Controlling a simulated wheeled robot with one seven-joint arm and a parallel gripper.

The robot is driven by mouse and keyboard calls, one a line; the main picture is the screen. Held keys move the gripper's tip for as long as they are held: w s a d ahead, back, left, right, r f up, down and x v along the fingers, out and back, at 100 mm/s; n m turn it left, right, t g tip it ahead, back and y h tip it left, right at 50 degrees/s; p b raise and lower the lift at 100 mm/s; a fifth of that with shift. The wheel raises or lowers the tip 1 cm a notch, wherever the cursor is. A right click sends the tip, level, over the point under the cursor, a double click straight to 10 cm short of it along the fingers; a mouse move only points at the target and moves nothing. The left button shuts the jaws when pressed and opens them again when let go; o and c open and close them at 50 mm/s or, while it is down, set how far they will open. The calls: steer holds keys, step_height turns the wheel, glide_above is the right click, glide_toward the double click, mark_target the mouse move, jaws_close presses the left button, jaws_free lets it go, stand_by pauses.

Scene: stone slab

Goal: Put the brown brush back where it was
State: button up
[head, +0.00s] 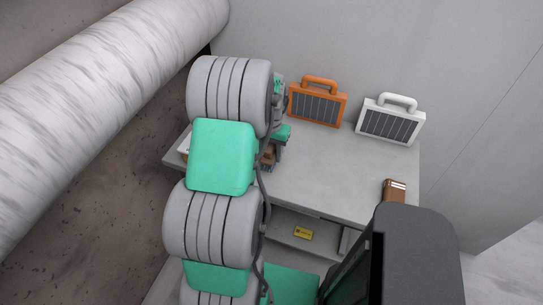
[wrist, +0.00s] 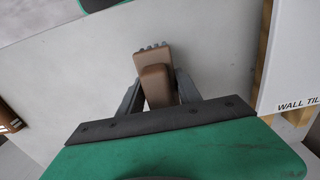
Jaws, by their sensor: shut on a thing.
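The brown brush (wrist: 154,84) is between the two fingers of my gripper (wrist: 160,92) in the wrist view. It has a brown body with a raised handle, and short grey bristles show at its far end. In the head view the brush (head: 268,154) is a small brown patch beside my arm, mostly hidden by it, with my gripper (head: 273,158) around it. The pale stone slab (head: 330,175) lies below. I cannot tell whether the brush touches the slab.
An orange case (head: 318,104) and a white case (head: 390,124), both with dark grilles, stand at the slab's back. A brown striped object (head: 394,190) lies near the right end. A white "WALL TIL…" box (wrist: 292,60) is beside my gripper. The slab's middle is clear. A yellow card (head: 303,233) lies below.

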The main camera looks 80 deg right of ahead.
step_height(320, 180, down, 2)
steer(key=shift+s+f+p, duration=0.1)
steer(key=shift+f+p, duration=0.1)
steer(key=shift+p, duration=0.15)
steer(key=shift+f, duration=0.15)
steer(key=shift+f+b, duration=0.2)
steer(key=shift+b, duration=0.1)
steer(key=o, duration=1.2)
steer(key=shift+r, duration=0.15)
